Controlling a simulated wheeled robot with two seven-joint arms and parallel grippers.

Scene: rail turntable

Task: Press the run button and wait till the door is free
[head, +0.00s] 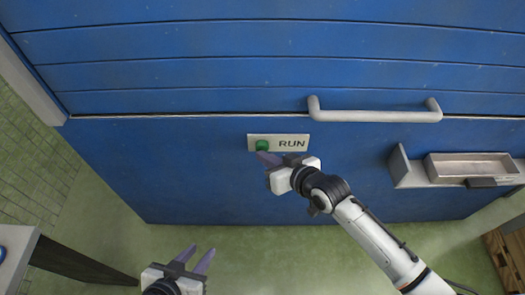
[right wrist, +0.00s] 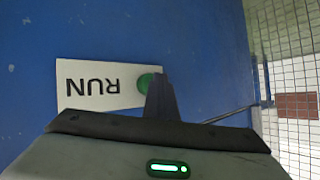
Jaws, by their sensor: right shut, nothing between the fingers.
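A green run button (head: 262,145) sits at the left of a pale plate marked RUN (head: 292,143) on the blue panel (head: 190,165). My right gripper (head: 268,159) is shut and empty, with its fingertips at or just in front of the button's lower edge. In the right wrist view the fingers (right wrist: 160,98) overlap the edge of the green button (right wrist: 146,82); I cannot tell whether they touch it. The door with its pale bar handle (head: 375,112) stands above the panel and looks closed. My left gripper (head: 192,262) is open and empty, low and away from the panel.
A grey tray (head: 470,167) on a bracket juts from the panel at the right. A wooden pallet or crate (head: 508,258) stands at the lower right. Green floor is clear between.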

